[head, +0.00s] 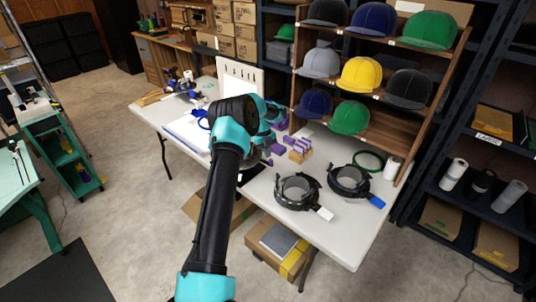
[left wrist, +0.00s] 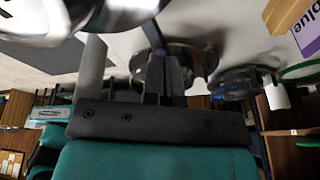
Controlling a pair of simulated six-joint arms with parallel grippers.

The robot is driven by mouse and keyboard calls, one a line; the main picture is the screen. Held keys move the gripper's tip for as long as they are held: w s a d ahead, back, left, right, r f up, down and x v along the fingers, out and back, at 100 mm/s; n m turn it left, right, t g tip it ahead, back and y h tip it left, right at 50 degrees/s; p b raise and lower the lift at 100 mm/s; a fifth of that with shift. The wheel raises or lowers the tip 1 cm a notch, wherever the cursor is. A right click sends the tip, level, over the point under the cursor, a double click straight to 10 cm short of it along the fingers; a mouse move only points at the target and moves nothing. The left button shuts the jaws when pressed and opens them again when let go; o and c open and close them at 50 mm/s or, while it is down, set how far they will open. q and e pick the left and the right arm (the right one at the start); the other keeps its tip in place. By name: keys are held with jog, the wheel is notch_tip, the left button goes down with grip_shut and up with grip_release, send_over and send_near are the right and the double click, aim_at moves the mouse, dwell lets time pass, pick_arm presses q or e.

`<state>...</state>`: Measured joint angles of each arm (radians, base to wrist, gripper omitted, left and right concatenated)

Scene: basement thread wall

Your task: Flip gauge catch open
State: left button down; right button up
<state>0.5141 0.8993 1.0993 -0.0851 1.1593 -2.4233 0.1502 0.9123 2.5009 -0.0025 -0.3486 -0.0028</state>
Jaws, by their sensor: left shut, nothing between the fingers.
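Two round black gauges stand on the white table (head: 345,240) in the head view. The nearer gauge (head: 297,190) has a white tab (head: 325,214); the farther gauge (head: 349,181) has a blue tab (head: 376,201). I cannot make out a catch, or its state, on either. My left gripper (left wrist: 165,75) is shut and empty in the left wrist view. One gauge shows just beyond its fingers (left wrist: 195,62), another farther right (left wrist: 240,82). In the head view my left arm hides most of this gripper, left of the gauges. My right gripper is not in view.
Purple cards in a wooden holder (head: 299,152) stand left of the gauges. A green hoop (head: 369,161) and white roll (head: 392,168) lie behind them. A wooden cap rack (head: 381,54) rises at the table's back. The table's front right part is clear.

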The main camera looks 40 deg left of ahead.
pick_arm(q)
jog(key=shift+a, duration=0.3)
jog(key=shift+w, duration=0.1)
jog(key=w+a+r, duration=0.3)
jog(key=a+r, duration=0.2)
jog(key=r, duration=0.5)
jog(key=shift+w+r, duration=0.2)
jog(key=shift+w, duration=0.15)
jog(key=shift+f, duration=0.1)
dwell(0.6)
